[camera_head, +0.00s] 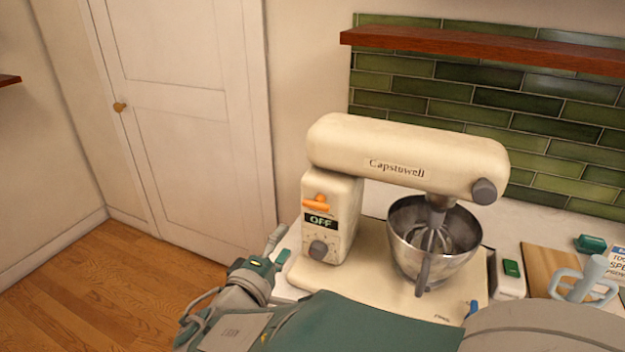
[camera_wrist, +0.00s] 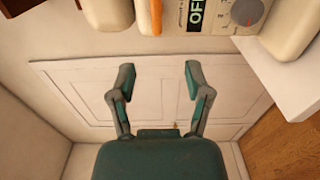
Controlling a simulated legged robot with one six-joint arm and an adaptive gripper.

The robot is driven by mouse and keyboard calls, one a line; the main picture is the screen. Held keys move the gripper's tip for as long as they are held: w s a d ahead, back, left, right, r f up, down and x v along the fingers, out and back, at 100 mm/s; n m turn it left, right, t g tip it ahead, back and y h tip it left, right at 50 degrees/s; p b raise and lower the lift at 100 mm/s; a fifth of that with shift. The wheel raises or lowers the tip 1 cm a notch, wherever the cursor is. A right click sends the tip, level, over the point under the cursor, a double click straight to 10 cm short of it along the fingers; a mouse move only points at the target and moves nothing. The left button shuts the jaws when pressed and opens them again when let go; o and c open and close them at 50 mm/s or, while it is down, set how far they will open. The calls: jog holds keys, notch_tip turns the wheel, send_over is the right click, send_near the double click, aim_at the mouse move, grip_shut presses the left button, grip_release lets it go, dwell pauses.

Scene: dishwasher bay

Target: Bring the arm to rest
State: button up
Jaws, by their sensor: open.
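My gripper (camera_head: 278,249) is at the lower middle of the head view, at the left end of the counter, beside the base of the cream stand mixer (camera_head: 410,155). In the wrist view my gripper (camera_wrist: 159,72) has its two fingers spread apart, with nothing between them. Beyond the fingers the wrist view shows the white door (camera_wrist: 150,90). The mixer's panel, reading OFF, shows at the top of the wrist view (camera_wrist: 220,14). Part of my arm covers the front of the counter in the head view.
A steel bowl (camera_head: 425,250) with a whisk stands under the mixer head. To the right are a white box with a green top (camera_head: 511,280), a wooden board (camera_head: 541,262) and a pale blue object with handles (camera_head: 583,283). A wooden shelf (camera_head: 480,50) juts out above. Floor (camera_head: 120,290) at left is clear.

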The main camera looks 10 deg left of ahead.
jog(key=s+d+f+m+g+h, duration=0.15)
jog(key=d+m+g, duration=0.3)
jog(key=d, duration=0.65)
jog(key=s+d+f+m+g+h, duration=0.1)
jog(key=s+d+m+g+h, duration=0.3)
jog(key=d, duration=0.6)
jog(key=s+d+m+g+y, duration=0.3)
jog(key=s+d+m+y, duration=0.2)
jog(key=s+y, duration=0.4)
jog(key=shift+d+f+m+y, duration=0.25)
jog(key=shift+d+m+y, duration=0.1)
jog(key=shift+m+y, duration=0.4)
